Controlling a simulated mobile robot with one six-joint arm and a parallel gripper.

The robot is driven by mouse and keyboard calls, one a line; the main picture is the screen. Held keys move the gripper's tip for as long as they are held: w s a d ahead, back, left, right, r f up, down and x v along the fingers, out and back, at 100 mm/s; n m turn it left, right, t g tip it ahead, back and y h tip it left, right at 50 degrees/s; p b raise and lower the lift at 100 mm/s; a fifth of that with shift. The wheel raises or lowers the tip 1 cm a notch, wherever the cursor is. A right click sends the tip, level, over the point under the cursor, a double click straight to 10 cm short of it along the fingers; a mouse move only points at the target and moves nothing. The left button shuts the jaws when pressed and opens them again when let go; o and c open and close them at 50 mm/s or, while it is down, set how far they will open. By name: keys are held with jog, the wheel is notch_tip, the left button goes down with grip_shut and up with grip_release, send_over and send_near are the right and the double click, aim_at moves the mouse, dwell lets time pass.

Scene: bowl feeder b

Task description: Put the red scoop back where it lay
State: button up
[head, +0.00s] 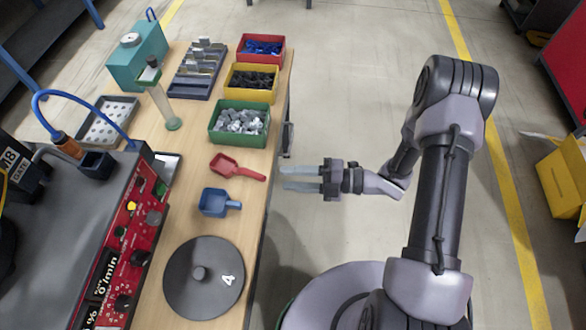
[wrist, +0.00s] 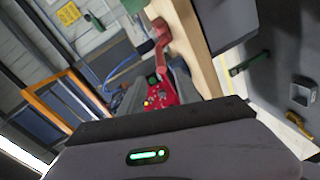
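The red scoop (head: 224,166) lies on the wooden table (head: 180,215), its handle pointing right toward the table's edge. My gripper (head: 284,178) is to the right of the handle, apart from it, with its two fingers spread and nothing between them. In the wrist view, a red piece that looks like the scoop (wrist: 160,40) shows beyond the fingers, beside the pale wooden edge.
A blue scoop (head: 214,202) and a dark round lid (head: 190,290) lie nearer. A green bin (head: 213,138) of metal parts, a yellow bin and a red bin stand behind. A red control panel (head: 140,235) borders the left.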

jog(key=w+d+r+m+t+h, duration=0.4)
jog(key=w, duration=0.4)
jog(key=w+d+r+m+t+h, duration=0.3)
jog(key=w+d+r+m+h, duration=0.15)
jog(key=w, duration=0.35)
jog(key=s+d+r+m+t+h, duration=0.1)
jog(key=d+r+m+h, duration=0.35)
jog(key=r+m, duration=0.2)
jog(key=s+d+r+m+t+h, duration=0.1)
jog(key=s+d+r+m+h, duration=0.15)
jog(key=d+r+m, duration=0.35)
jog(key=s+r+m+g+h, duration=0.2)
jog(key=s+r+m, duration=0.4)
jog(key=s+m, duration=0.55)
jog(key=s+a+m+g+y, duration=0.1)
jog(key=s+a+m, duration=0.1)
jog(key=s, duration=0.5)
jog(key=s+a+m+g+y, duration=0.1)
jog(key=s+a+y, duration=0.1)
jog(key=s+a, duration=0.3)
jog(key=shift+s+a+r+m+g, duration=0.15)
jog(key=shift+s+m+g, duration=0.2)
jog(key=shift+s, duration=0.7)
